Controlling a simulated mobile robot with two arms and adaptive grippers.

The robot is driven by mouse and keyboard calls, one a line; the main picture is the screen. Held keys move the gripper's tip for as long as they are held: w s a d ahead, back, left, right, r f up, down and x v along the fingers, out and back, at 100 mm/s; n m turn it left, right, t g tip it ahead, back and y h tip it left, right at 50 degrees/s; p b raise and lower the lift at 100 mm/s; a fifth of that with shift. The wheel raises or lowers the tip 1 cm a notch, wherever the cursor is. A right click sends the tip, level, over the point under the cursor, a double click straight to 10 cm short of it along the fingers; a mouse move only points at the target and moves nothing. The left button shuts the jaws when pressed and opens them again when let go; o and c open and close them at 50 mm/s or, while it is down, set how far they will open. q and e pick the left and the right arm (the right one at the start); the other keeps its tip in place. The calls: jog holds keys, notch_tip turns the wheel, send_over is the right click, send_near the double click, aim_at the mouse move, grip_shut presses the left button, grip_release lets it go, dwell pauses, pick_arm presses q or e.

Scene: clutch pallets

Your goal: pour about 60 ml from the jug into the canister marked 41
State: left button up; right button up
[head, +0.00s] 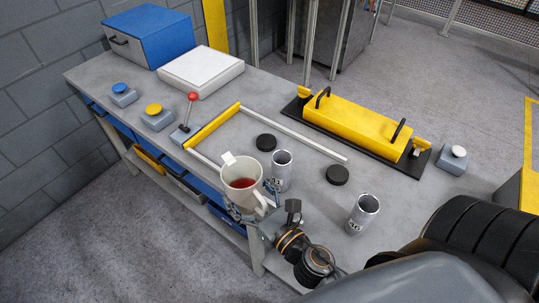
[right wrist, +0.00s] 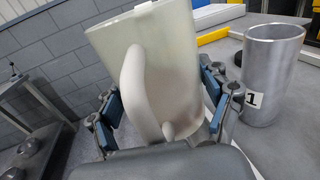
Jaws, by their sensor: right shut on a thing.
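The cream jug (head: 232,194) holds red liquid and hangs near the bench's front edge. My right gripper (right wrist: 165,115) is shut on the jug (right wrist: 160,45), its fingers on both sides of the body around the handle. The jug leans a little in the right wrist view. One open metal canister (head: 283,165) stands upright just right of the jug; in the right wrist view this canister (right wrist: 272,70) shows a label with a 1, partly covered by a finger. A second open canister (head: 365,208) stands further right; its label is too small to read surely. My left gripper is not in view.
Two black discs (head: 266,142) (head: 337,175) lie on the grey bench (head: 310,210). A yellow-and-white frame (head: 213,127), a red-knobbed lever (head: 191,110), buttons (head: 157,112) and a yellow handled block (head: 350,125) stand behind.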

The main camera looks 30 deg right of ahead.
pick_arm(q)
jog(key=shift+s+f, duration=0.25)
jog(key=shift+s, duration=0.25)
pick_arm(e)
jog(key=shift+w+a+f+y, duration=0.15)
jog(key=shift+f, duration=0.25)
jog(key=shift+w+a+f+y, duration=0.1)
jog(key=shift+a+f+y, duration=0.05)
jog(key=shift+f, duration=0.2)
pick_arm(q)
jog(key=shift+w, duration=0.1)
pick_arm(e)
jog(key=shift+d, duration=0.1)
